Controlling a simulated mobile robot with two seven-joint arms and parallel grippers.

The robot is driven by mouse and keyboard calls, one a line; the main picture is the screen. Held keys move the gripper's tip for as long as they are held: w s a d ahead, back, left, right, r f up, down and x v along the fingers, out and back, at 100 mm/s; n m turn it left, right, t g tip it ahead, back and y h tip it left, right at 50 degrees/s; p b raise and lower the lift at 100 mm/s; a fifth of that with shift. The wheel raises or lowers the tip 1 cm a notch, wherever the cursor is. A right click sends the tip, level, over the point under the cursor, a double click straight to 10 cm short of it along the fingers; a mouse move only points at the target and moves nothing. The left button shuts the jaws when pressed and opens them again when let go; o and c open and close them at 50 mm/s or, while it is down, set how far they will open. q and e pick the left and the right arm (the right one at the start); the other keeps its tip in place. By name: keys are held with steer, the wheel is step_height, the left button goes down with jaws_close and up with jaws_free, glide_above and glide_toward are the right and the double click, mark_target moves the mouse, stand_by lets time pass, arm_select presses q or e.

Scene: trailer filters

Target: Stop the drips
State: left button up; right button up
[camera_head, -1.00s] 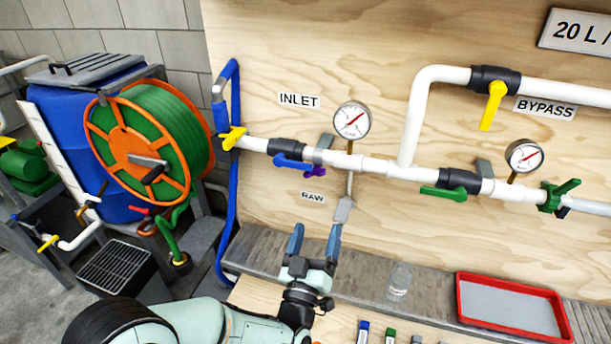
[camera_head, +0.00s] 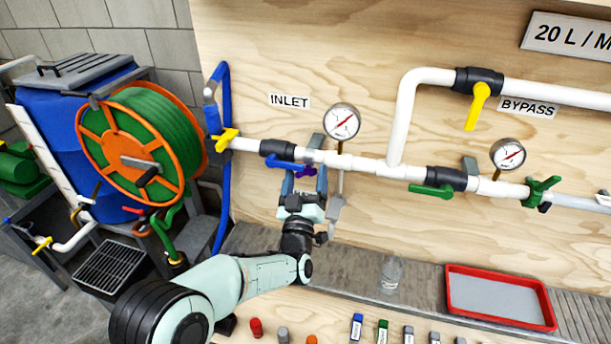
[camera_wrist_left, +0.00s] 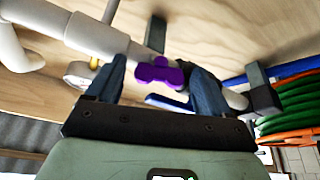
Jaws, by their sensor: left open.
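A small purple valve handle (camera_head: 306,171) sits under the white inlet pipe (camera_head: 365,165), just right of a blue lever (camera_head: 286,163). My left gripper (camera_head: 305,184) is just below the pipe, its two blue fingers pointing up on either side of the purple handle. In the left wrist view the purple handle (camera_wrist_left: 160,73) shows between the open fingertips of my left gripper (camera_wrist_left: 161,80), with no clear contact. The wrist view also shows the pipe (camera_wrist_left: 95,38). No drip is visible. My right gripper is not in view.
A pressure gauge (camera_head: 341,122) stands above the pipe, and a grey RAW sample fitting hangs close right of my gripper. A green lever (camera_head: 432,190) is further right. A clear bottle (camera_head: 391,275) and a red tray (camera_head: 500,298) stand on the ledge below.

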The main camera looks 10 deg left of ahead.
arm_select(q)
steer(key=shift+w+r, duration=0.1)
steer(key=shift+w, duration=0.05)
steer(key=shift+c, duration=0.3)
steer(key=c, duration=1)
steer(key=m+b, duration=0.1)
steer(key=b, duration=0.1)
steer(key=m+h+b, duration=0.1)
steer(key=m, duration=0.1)
steer(key=shift+a+f+h+b, duration=0.1)
steer(key=shift+f+h+b, duration=0.2)
steer(key=shift+b, duration=0.05)
steer(key=shift+r+m+h+b, duration=0.2)
steer(key=shift+m+h+b, duration=0.45)
steer(key=shift+m, duration=0.45)
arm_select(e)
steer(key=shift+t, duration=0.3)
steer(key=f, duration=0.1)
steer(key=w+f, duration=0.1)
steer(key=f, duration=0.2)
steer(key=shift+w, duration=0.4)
arm_select(q)
steer(key=o, duration=1.1)
steer(key=shift+c, duration=0.2)
